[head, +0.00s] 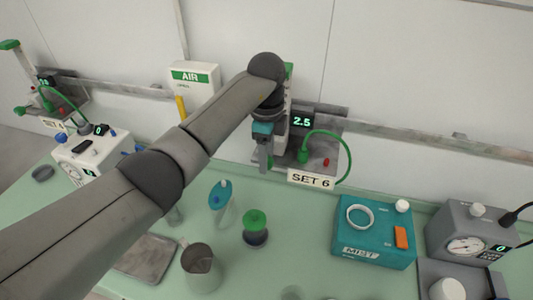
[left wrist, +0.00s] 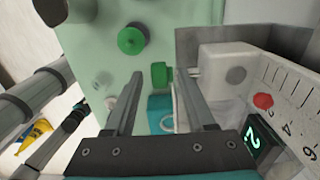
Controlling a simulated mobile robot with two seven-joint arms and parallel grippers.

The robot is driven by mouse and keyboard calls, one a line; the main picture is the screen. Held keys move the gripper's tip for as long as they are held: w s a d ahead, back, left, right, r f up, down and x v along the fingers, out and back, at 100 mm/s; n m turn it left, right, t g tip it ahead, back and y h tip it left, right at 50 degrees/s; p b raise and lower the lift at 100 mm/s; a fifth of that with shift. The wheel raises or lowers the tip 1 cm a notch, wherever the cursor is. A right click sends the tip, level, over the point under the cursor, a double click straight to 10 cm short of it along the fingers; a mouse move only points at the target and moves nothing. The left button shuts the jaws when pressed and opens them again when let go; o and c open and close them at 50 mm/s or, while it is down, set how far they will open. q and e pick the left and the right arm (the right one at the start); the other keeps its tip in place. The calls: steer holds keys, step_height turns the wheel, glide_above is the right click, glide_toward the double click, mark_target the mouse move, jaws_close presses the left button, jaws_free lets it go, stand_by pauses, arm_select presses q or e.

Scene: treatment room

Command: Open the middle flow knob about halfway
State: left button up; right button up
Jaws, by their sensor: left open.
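The green flow knob (left wrist: 160,75) shows in the left wrist view, on the side of a white block (left wrist: 222,68). My left gripper (left wrist: 158,73) is open, with one finger on each side of the knob; I cannot tell whether either touches it. In the head view my left gripper (head: 265,158) is at the left side of the SET 6 flow unit, and largely hides the knob there. The unit's display (head: 302,121) reads 2.5. Its sign (head: 311,180) says SET 6. My right gripper is not in view.
A green hose (head: 335,142) loops at the unit's right. On the bench stand a green-topped container (head: 255,222), a blue-topped bottle (head: 220,197), a metal jug (head: 200,266), a teal MIST box (head: 374,252) and a grey gauge box (head: 470,236). Another flow unit stands far left.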

arm_select(q)
steer(key=shift+f, duration=0.1)
jaws_close()
stand_by(0.4)
